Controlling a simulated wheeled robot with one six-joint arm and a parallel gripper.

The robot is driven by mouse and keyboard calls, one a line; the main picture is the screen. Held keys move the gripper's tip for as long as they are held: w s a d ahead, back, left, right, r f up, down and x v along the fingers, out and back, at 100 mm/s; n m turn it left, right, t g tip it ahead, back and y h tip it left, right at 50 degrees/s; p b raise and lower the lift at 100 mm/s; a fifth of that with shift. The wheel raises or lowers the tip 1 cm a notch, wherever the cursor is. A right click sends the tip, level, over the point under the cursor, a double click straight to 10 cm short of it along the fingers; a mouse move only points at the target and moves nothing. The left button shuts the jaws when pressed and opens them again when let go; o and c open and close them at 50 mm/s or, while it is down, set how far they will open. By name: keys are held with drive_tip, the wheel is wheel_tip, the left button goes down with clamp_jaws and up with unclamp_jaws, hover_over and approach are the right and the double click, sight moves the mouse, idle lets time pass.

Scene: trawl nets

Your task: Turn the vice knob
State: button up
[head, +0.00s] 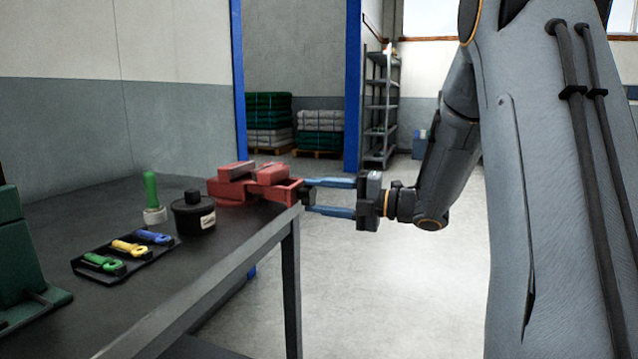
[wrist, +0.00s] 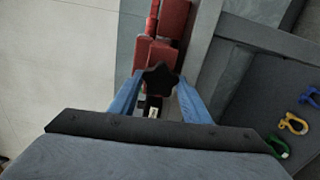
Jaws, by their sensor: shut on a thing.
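The red vice (head: 250,184) sits at the far right corner of the dark workbench, and its red body (wrist: 165,30) also shows in the wrist view. Its black star-shaped knob (wrist: 159,78) faces my gripper, and the knob (head: 307,191) is partly hidden by a finger in the head view. My gripper (head: 318,197) reaches in from the right with its two blue fingers on either side of the knob. In the wrist view my gripper (wrist: 160,92) is shut on the knob, with the fingertips at its sides.
On the workbench (head: 130,205) stand a black lidded pot (head: 194,216), a green-handled tool (head: 151,190) and a black tray (head: 88,268) with green, yellow and blue shackles. A green block-like object (head: 20,260) stands at the left. The floor right of the bench is clear.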

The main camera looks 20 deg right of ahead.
drive_tip(key=m+p, duration=0.4)
drive_tip(key=p, duration=0.1)
drive_tip(key=shift+s+r+m, duration=0.1)
drive_tip(key=shift+m, duration=0.3)
drive_tip(key=m+p, duration=0.3)
drive_tip(key=p, duration=0.1)
drive_tip(key=shift+d+m, duration=0.1)
drive_tip(key=shift+m, duration=0.3)
drive_tip(key=m+p, duration=0.4)
drive_tip(key=shift+p, duration=0.4)
drive_tip(key=m+p, duration=0.3)
drive_tip(key=m, duration=0.2)
drive_tip(key=shift+p, duration=0.4)
drive_tip(key=m+p, duration=0.3)
drive_tip(key=m, duration=0.1)
drive_tip(key=m+p, duration=0.2)
drive_tip(key=m, duration=0.2)
drive_tip(key=shift+m, duration=0.3)
drive_tip(key=m+p, duration=0.1)
drive_tip(key=m, duration=0.1)
drive_tip(key=m+p, duration=0.1)
drive_tip(key=m, duration=0.1)
drive_tip(key=shift+f+m, duration=0.2)
drive_tip(key=shift+m, duration=0.2)
drive_tip(key=shift+m+p, duration=0.45)
drive_tip(key=shift+m, duration=1.35)
drive_tip(key=shift+d+m, duration=0.1)
drive_tip(key=shift+m, duration=0.4)
